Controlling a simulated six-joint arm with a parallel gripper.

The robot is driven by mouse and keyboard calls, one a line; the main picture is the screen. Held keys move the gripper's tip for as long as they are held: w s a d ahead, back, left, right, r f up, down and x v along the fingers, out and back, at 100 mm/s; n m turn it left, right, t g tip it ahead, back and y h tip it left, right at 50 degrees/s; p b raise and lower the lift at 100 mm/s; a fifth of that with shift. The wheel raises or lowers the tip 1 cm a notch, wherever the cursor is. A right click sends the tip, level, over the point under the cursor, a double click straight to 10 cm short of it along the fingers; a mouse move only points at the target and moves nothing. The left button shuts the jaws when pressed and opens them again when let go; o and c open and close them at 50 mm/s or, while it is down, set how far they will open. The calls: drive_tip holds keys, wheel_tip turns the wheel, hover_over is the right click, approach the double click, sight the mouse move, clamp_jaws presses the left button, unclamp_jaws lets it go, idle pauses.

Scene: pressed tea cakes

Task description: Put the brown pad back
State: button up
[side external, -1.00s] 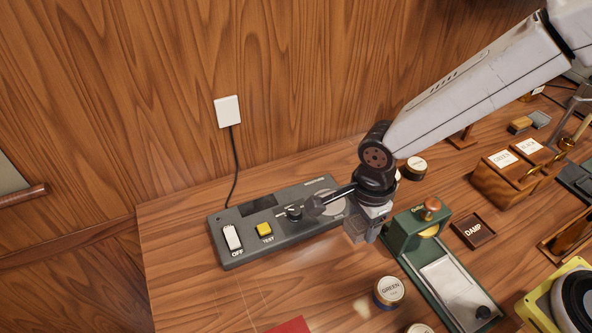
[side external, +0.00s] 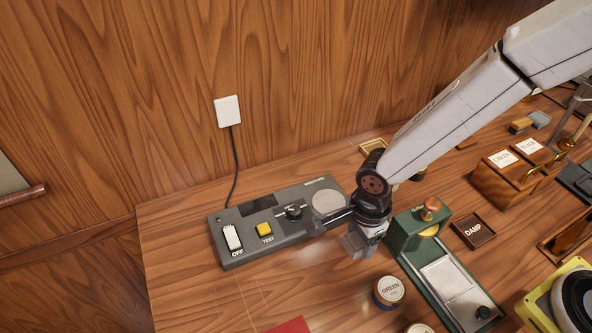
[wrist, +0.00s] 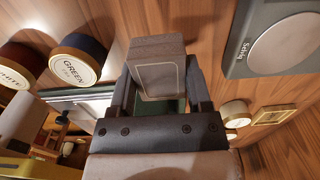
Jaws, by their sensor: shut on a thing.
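My gripper (wrist: 160,85) is shut on a brown-grey block (wrist: 158,60) with a thin pale outline on its face; this appears to be the brown pad. In the wrist view the block stands up between the two fingers. In the side view my gripper (side external: 360,245) hangs over the table, between the grey switch box and the green press, and the block's shape is unclear there. An empty brass-edged square frame (side external: 373,148) lies near the wall, partly behind my arm; it also shows in the wrist view (wrist: 273,115).
The grey switch box (side external: 280,222) is left of my gripper, the green press (side external: 405,232) right of it. A round GREEN tin (side external: 390,291) stands in front. A DAMP tray (side external: 474,230) and a wooden box with GREEN and BLACK labels (side external: 505,180) are further right. The front left table is mostly clear.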

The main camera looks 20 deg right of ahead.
sight(358, 249)
drive_tip(key=shift+f, duration=1.75)
drive_tip(key=shift+f, duration=0.1)
drive_tip(key=o, duration=1.2)
drive_tip(key=shift+o, duration=0.2)
drive_tip(key=shift+r, duration=6.15)
